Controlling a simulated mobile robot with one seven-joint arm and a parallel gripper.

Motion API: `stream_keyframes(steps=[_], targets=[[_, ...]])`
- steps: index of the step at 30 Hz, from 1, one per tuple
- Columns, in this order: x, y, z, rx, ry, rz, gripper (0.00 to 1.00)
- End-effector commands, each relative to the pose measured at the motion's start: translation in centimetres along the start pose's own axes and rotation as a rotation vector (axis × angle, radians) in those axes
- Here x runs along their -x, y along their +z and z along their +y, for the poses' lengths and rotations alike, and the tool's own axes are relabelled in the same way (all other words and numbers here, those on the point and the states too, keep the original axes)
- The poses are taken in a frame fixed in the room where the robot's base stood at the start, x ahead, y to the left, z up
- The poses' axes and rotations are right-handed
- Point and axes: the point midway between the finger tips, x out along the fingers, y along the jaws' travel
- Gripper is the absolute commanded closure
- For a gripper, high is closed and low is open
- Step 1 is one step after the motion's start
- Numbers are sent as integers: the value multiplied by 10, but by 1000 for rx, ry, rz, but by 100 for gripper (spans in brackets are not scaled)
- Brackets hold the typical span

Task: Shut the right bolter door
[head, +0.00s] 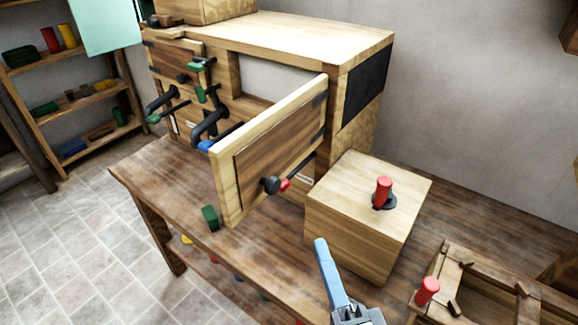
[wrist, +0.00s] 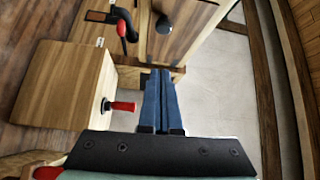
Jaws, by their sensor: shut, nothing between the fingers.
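The right bolter door (head: 270,145) is a wooden panel with a darker inset. It stands wide open, swung out from the cabinet front on its right-hand hinges, with an opening behind it. Its dark round knob (head: 269,185) is low on the panel; the door (wrist: 190,30) and knob (wrist: 163,24) also show at the top of the wrist view. My gripper (head: 320,242) has blue fingers, shut and empty. It is apart from the door, nearer the camera and below the knob in the head view. The shut fingers (wrist: 160,72) point toward the door in the wrist view.
A wooden box (head: 345,215) with a red-handled knob (head: 383,190) stands right of the door. A green block (head: 210,217) sits near the bench edge, below the door. Dark handles (head: 208,122) crowd the cabinet's left side. An open wooden tray (head: 490,290) lies front right.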

Motion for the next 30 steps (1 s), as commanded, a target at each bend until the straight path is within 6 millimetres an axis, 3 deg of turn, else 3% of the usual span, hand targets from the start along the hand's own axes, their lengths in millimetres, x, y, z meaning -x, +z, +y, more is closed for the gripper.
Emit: stream_keyframes(steps=[4, 8, 11, 23, 30], targets=[[10, 0, -3, -100, 13, 0, 100], [5, 0, -2, -118, 12, -1, 100], [-8, 0, -3, -115, 11, -2, 100], [-91, 1, -3, -112, 12, -3, 100], [-113, 24, -4, -112, 13, -1, 100]])
